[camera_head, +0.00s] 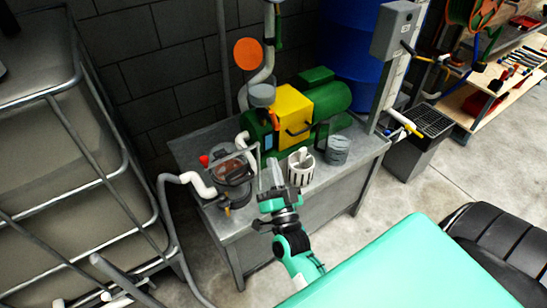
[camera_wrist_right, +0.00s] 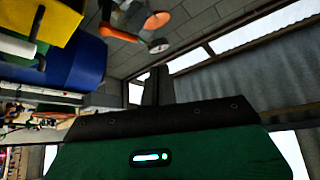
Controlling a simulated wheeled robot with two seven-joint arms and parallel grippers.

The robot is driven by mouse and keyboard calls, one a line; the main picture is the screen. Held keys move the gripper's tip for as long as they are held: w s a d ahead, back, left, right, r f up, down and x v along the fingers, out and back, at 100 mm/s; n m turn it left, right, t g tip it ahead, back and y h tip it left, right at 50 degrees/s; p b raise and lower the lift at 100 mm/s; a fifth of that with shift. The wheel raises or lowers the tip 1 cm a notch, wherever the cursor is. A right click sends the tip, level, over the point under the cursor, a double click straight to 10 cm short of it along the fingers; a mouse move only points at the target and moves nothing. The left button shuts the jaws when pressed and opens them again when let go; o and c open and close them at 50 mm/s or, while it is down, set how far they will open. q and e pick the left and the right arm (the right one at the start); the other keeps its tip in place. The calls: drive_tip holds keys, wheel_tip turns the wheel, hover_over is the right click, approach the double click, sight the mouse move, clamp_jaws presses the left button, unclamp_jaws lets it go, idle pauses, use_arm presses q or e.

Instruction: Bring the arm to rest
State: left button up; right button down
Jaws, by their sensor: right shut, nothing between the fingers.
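My right gripper (camera_head: 272,178) is in the head view, its arm coming up from the bottom. Its fingers point up and away, over the front edge of the grey metal table. The fingers are together and hold nothing. In the right wrist view, the dark fingers (camera_wrist_right: 157,86) are close together, with no object between them. My left gripper is in neither view.
A caged tank (camera_head: 60,160) stands left. A blue barrel (camera_head: 348,50) stands behind. Floor shows at right.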

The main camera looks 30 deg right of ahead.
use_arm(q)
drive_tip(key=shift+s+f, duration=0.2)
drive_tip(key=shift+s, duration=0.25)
